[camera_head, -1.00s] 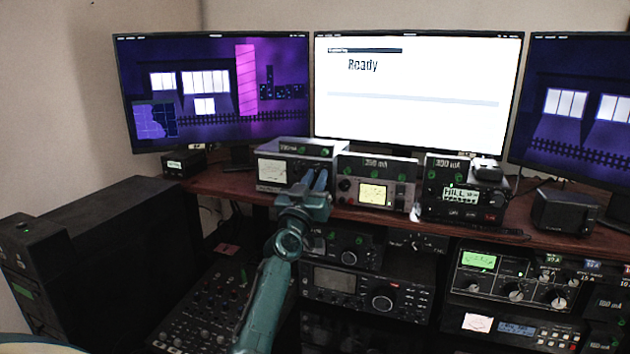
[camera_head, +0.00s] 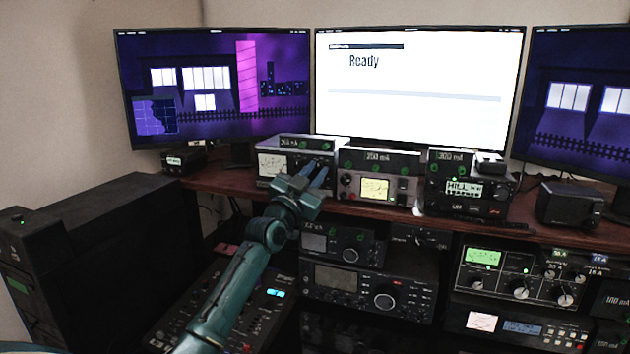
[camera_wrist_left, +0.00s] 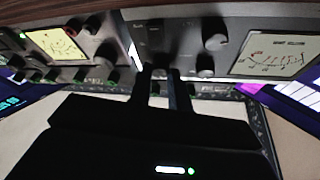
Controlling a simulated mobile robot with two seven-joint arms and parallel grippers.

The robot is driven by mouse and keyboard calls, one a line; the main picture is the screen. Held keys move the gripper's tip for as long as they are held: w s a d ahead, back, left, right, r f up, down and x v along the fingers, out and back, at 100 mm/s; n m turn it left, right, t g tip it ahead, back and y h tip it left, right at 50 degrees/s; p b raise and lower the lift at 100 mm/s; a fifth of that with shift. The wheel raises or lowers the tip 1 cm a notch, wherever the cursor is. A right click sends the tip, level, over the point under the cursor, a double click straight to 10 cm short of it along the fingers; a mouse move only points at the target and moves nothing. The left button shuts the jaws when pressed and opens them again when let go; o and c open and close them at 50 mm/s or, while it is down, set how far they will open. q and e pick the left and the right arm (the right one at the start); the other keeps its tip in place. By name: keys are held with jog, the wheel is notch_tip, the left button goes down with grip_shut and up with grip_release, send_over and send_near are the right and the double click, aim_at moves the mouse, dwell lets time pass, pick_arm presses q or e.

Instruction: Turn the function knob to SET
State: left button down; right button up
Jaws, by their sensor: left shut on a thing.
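The left tuner box (camera_head: 272,165) with its lit needle meter stands on the desk's front edge below the left monitor. In the wrist view, turned upside down, its meter (camera_wrist_left: 272,56) and two dark round knobs, an upper one (camera_wrist_left: 215,41) and a lower one (camera_wrist_left: 205,66), show to the right of my fingers. My left gripper (camera_head: 318,174) is at the right part of that box's front. In the wrist view my fingers (camera_wrist_left: 162,72) are close together, shut on a small knob they mostly hide. I cannot read its label or setting. My right gripper is not in view.
A second tuner box with a yellow meter (camera_head: 375,189) stands close on the right, then a black unit with a lit display (camera_head: 463,189). Radios (camera_head: 345,280) fill the rack below the desk edge (camera_head: 225,184). A mixer (camera_head: 265,320) lies at lower left.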

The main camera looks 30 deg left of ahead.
pick_arm(q)
jog(key=shift+m+g+h, duration=0.3)
jog(key=shift+m+h, duration=0.5)
jog(key=shift+m, duration=1)
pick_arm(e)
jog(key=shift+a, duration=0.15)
pick_arm(q)
jog(key=c, duration=1.3)
grip_release()
jog(key=b+v, duration=0.3)
jog(key=v, duration=1)
jog(key=shift+s+a, duration=0.1)
jog(key=shift+s, duration=0.05)
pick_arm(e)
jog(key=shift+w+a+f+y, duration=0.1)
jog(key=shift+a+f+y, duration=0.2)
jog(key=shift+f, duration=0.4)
